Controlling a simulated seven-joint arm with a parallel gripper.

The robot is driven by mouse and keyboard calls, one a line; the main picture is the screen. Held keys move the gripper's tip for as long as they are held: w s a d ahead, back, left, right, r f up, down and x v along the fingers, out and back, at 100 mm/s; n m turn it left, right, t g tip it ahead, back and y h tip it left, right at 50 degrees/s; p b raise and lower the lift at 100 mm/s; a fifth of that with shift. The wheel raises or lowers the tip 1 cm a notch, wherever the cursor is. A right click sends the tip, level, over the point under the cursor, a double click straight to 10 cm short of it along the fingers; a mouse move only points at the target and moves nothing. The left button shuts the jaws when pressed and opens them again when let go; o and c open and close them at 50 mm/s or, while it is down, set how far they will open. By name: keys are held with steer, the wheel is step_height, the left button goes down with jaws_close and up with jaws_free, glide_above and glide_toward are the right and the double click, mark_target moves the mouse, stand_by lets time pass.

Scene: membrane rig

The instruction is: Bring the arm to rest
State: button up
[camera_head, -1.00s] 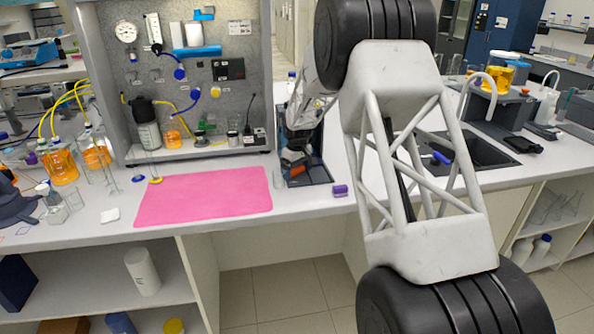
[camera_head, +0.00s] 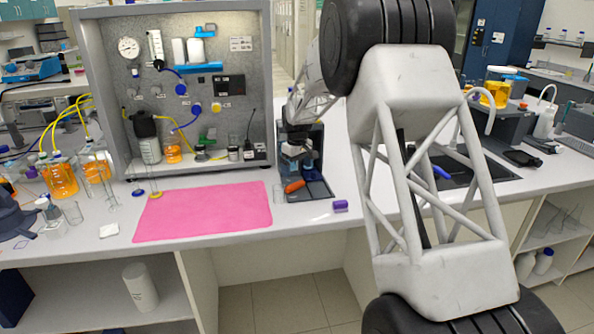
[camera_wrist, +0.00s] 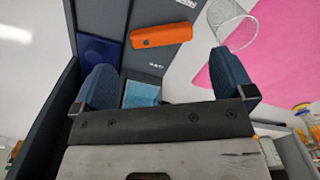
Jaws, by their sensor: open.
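My gripper (camera_wrist: 166,80) is open, with its two blue fingers spread wide and nothing seen held between them. In the head view my gripper (camera_head: 296,150) is small and dark, above a dark tray-like stand (camera_head: 312,187) on the bench right of the pink mat. My white lattice arm link crosses the right of that view. An orange block (camera_head: 295,186) lies on the stand's front part. In the wrist view the orange block (camera_wrist: 161,35) lies beyond the fingers, apart from them. A light blue piece (camera_wrist: 141,93) shows between the fingers, partly hidden by the gripper body.
A pink mat (camera_head: 203,212) lies left of the stand. A purple piece (camera_head: 341,205) lies right of it near the bench's front edge. The grey rig panel (camera_head: 215,75) stands behind the mat. A clear glass vessel (camera_wrist: 228,22) is near the right finger.

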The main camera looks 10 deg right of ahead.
steer(key=shift+s+r, duration=0.1)
steer(key=s+r+m, duration=0.1)
steer(key=s+r, duration=0.4)
steer(key=s, duration=0.5)
steer(key=s+a+r+m+t, duration=0.1)
steer(key=s+r, duration=0.5)
steer(key=s, duration=0.4)
steer(key=s+r+m, duration=0.1)
steer(key=s+r, duration=0.4)
steer(key=s, duration=0.5)
steer(key=s+f+m, duration=0.1)
steer(key=s+f, duration=0.1)
steer(key=s, duration=1.3)
steer(key=s+f+m+t, duration=0.1)
steer(key=s+m, duration=0.1)
steer(key=s, duration=1.3)
steer(key=shift+s+a+f+t, duration=0.3)
steer(key=shift+a+f, duration=0.1)
steer(key=shift+a, duration=0.05)
